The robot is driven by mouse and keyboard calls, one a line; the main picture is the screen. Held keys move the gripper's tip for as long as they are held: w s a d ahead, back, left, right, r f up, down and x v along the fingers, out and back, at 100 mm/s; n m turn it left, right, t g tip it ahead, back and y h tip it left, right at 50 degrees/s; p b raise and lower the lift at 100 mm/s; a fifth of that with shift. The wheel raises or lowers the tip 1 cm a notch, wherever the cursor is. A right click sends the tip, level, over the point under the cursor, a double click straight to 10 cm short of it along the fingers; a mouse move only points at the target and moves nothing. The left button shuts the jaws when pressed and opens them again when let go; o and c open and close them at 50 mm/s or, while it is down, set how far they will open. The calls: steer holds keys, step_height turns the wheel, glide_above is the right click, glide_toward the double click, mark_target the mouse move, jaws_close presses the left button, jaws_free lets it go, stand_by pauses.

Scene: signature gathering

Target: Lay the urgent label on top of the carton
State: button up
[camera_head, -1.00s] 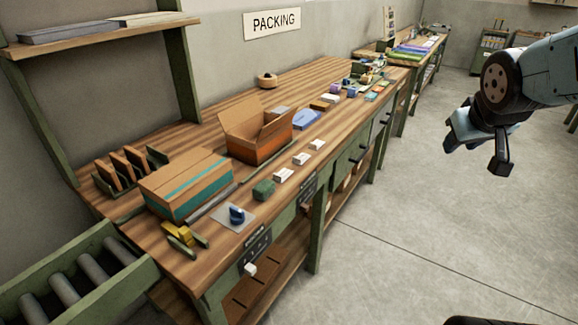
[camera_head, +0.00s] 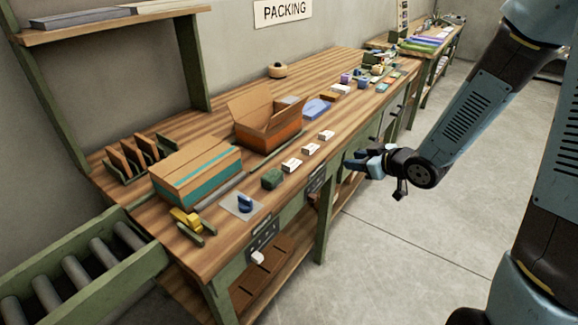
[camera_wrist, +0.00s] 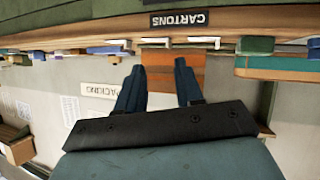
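A closed brown carton (camera_head: 197,178) with a teal band sits on the left part of the bench; its side also shows in the wrist view (camera_wrist: 285,65). Three small white label stacks, a near one (camera_head: 291,165), a middle one (camera_head: 310,149) and a far one (camera_head: 326,136), lie in a row along the front edge. Their print is too small to tell which is urgent. My gripper (camera_head: 350,163) is in front of the bench's front edge, right of the stacks and apart from them. In the wrist view its two fingers (camera_wrist: 158,72) are spread with nothing held between them.
An open carton (camera_head: 268,130) stands behind the label row. A green block (camera_head: 272,179), a blue-handled tool on a grey plate (camera_head: 243,204) and a yellow tape dispenser (camera_head: 186,219) sit near the front left. A roller conveyor (camera_head: 75,270) adjoins the bench's left end.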

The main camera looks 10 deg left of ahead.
mark_target(291, 171)
steer(key=s+a+f+n+g+y, duration=0.1)
steer(key=s+a+f+g+y, duration=0.15)
steer(key=s+a+y, duration=0.35)
steer(key=shift+h, duration=0.4)
steer(key=x, duration=0.5)
steer(key=w+x, duration=0.1)
steer(key=x, duration=0.8)
steer(key=shift+w+f, duration=0.1)
steer(key=shift+w, duration=0.2)
steer(key=shift+c, duration=0.5)
jaws_close()
